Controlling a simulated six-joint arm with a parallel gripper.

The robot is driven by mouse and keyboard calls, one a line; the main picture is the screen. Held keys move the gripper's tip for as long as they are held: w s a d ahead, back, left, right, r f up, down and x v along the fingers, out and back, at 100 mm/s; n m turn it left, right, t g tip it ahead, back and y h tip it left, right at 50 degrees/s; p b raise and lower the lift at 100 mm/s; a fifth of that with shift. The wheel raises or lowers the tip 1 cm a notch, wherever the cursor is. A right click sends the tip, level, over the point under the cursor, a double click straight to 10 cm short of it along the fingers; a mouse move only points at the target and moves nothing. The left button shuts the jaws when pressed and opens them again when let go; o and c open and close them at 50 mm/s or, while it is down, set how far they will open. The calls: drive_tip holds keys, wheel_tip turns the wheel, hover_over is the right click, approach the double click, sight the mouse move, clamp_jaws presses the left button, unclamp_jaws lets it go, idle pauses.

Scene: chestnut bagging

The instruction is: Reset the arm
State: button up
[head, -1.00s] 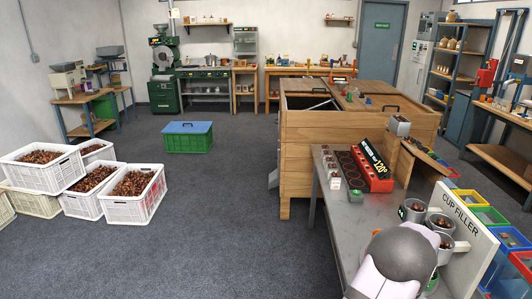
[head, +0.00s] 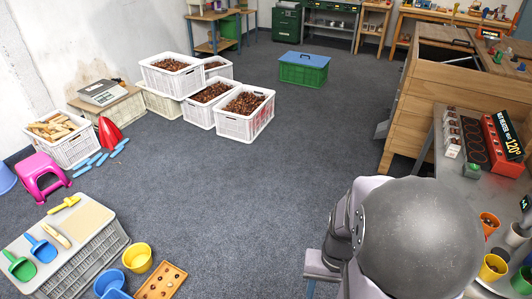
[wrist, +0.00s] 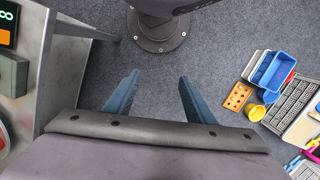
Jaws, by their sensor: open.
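My gripper (wrist: 153,95) shows in the wrist view as two blue fingers set well apart. Nothing is between them but the grey carpet floor (wrist: 225,60). In the head view my arm fills the lower right, and its rounded grey joint hides the fingers. The gripper hangs over open floor, apart from the grey workbench (wrist: 85,40) at the left of the wrist view.
A crate table (head: 100,240) with scoops stands at the lower left, beside a yellow bucket (head: 137,257) and an orange tray (head: 163,281). White crates of chestnuts (head: 240,128) stand farther back, near a green box (head: 303,72). The middle floor is clear.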

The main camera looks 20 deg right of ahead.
drive_tip(key=w+a+r+n, duration=0.1)
drive_tip(key=w+a+n, duration=0.1)
drive_tip(key=a+n, duration=0.1)
drive_tip(key=w+a+r+n+t, duration=0.1)
drive_tip(key=w+a+r+n, duration=0.1)
drive_tip(key=a, duration=0.4)
drive_tip(key=shift+w+a+n+h, duration=0.25)
drive_tip(key=shift+w+n+h, duration=0.15)
drive_tip(key=shift+w, duration=0.1)
idle(1.4)
